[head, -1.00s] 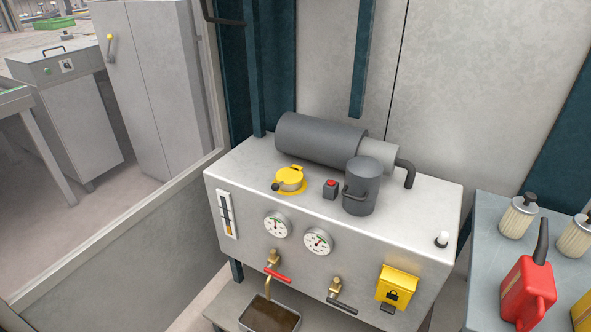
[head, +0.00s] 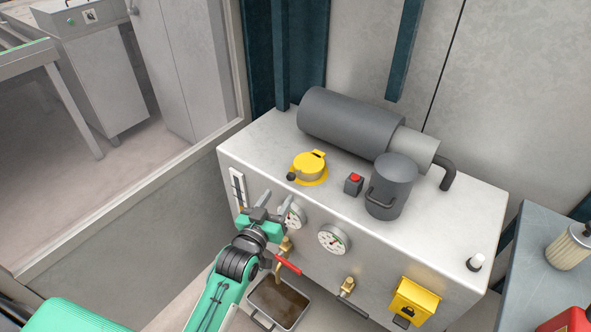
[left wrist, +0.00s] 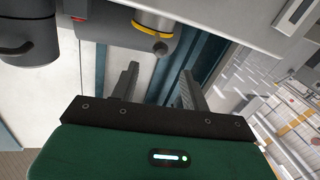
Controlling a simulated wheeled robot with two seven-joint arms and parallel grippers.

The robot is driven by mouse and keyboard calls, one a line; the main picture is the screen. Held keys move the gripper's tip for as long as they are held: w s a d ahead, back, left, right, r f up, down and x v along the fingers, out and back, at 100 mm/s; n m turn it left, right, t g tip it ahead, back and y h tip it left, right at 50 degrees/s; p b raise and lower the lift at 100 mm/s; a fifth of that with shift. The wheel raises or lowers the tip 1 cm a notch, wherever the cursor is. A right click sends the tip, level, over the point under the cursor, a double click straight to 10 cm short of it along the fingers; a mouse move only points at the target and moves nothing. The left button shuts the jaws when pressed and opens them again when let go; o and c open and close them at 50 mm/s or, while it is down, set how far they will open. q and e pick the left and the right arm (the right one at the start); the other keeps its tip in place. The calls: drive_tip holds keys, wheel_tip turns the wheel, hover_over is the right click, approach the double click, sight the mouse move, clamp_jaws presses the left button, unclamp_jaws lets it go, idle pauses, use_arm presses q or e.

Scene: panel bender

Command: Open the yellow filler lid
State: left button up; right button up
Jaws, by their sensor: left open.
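The yellow filler lid (head: 310,166) lies shut on the top left of the pale tank (head: 440,205), with a dark knob (head: 291,176) at its front left edge. My left gripper (head: 270,203) is open and empty. In the head view it shows before the tank's front face, below and left of the lid and apart from it. In the left wrist view the two fingers (left wrist: 158,85) are spread, with nothing between them. A dark round part with a yellow band (left wrist: 152,33) shows beyond them; I cannot tell if it is the lid. My right gripper is not in view.
Behind the lid lies a large grey cylinder (head: 345,120). Right of it are a red button (head: 355,178) and a grey canister (head: 391,190). Gauges (head: 334,239) and a red-handled valve (head: 288,266) stick out of the tank front, above a drip tray (head: 278,303).

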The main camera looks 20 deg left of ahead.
sight(293, 173)
use_arm(q)
drive_tip(key=w, duration=0.3)
drive_tip(key=w+p, duration=0.1)
drive_tip(key=w, duration=0.2)
drive_tip(key=w+d, duration=0.1)
drive_tip(key=w, duration=0.3)
drive_tip(key=shift+p, duration=0.4)
drive_tip(key=shift+w+d, duration=0.15)
drive_tip(key=shift+w, duration=0.45)
clamp_jaws()
